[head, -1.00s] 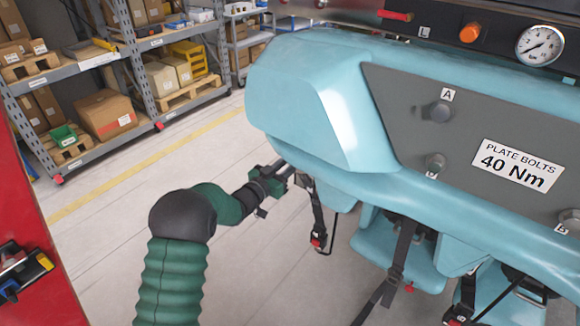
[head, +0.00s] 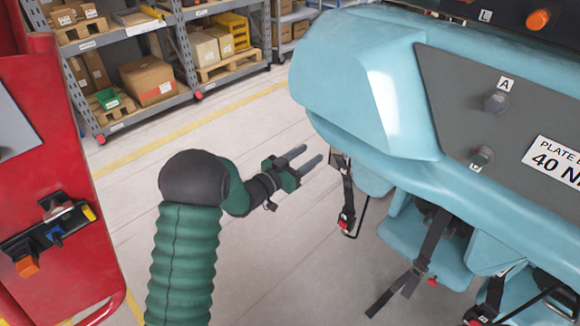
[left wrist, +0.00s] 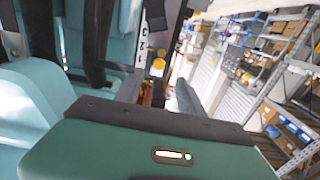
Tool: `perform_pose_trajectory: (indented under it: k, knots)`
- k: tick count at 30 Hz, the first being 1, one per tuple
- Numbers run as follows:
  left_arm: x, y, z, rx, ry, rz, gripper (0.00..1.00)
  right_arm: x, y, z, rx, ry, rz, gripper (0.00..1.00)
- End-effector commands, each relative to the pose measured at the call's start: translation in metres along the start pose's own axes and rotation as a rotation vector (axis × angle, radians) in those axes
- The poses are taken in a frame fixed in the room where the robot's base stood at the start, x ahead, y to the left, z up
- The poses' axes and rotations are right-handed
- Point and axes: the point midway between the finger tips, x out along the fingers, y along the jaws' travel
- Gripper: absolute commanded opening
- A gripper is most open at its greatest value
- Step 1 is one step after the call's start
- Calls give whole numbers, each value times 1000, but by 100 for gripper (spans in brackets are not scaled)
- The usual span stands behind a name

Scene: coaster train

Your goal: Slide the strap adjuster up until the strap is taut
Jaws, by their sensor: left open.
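My left gripper (head: 308,157) is open and empty, its two grey fingers pointing at the blue coaster car (head: 380,90), with a gap between. Right of the fingertips a dark strap (head: 347,190) hangs below the car, with a red-marked buckle (head: 345,222) low on it. A longer black strap (head: 432,245) hangs in front of a blue seat (head: 405,235), its loose tail (head: 400,288) spread at the bottom. I cannot pick out the adjuster for certain. In the left wrist view, a dark strap (left wrist: 97,45) runs down the blue seat left of the fingers. My right gripper is out of view.
A red cabinet (head: 60,180) with a tool holder stands at the left. Shelves with boxes (head: 150,80) stand behind. The grey floor (head: 260,220) between cabinet and car is clear. The car's blue body overhangs the straps.

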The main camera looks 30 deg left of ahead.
Motion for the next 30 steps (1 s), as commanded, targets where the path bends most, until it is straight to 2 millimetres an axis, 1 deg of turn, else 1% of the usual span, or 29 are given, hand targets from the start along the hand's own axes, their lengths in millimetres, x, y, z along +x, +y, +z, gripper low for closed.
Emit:
perform_pose_trajectory:
  k: [1,3,6,10,15,30]
  knots:
    - [-15,-1,0,0,-2,-3,46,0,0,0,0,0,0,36]
    - [-35,-1,0,-2,-1,-4,46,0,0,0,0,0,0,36]
    - [-59,-1,1,-1,-1,-3,46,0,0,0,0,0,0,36]
    - [-78,-1,1,0,-1,-1,46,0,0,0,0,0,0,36]
    - [-85,-1,1,0,1,1,46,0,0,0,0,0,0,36]
    - [-85,-1,1,0,0,1,46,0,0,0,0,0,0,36]
